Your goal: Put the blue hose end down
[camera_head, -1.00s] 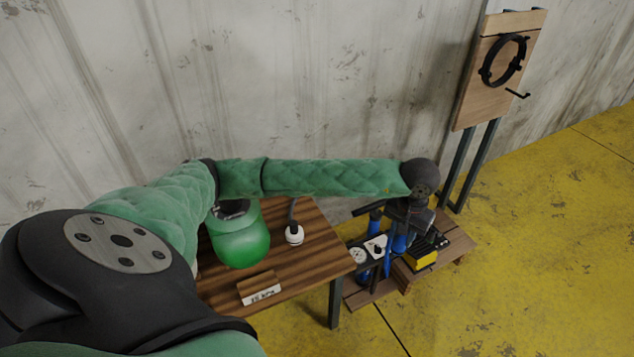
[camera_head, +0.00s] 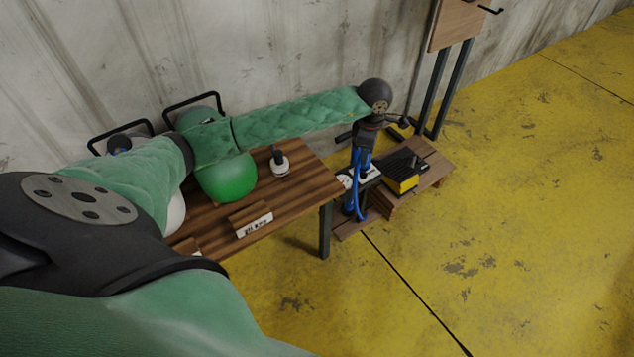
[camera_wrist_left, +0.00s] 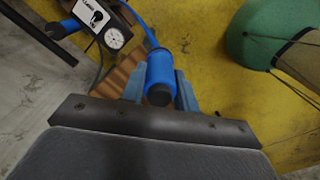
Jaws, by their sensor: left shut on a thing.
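The blue hose end (camera_wrist_left: 161,74) shows in the left wrist view as a blue cylinder with a dark tip. My left gripper (camera_wrist_left: 160,90) is shut on it, with a finger on each side. A thin blue hose (camera_wrist_left: 141,22) runs up from it. In the head view my left gripper (camera_head: 364,152) points down over the low wooden platform, and the blue hose (camera_head: 357,192) hangs below it. My right gripper is out of view.
A yellow and black box (camera_head: 402,178) sits on the low platform (camera_head: 431,165). A board on legs (camera_head: 452,24) stands behind. Yellow floor at right is clear.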

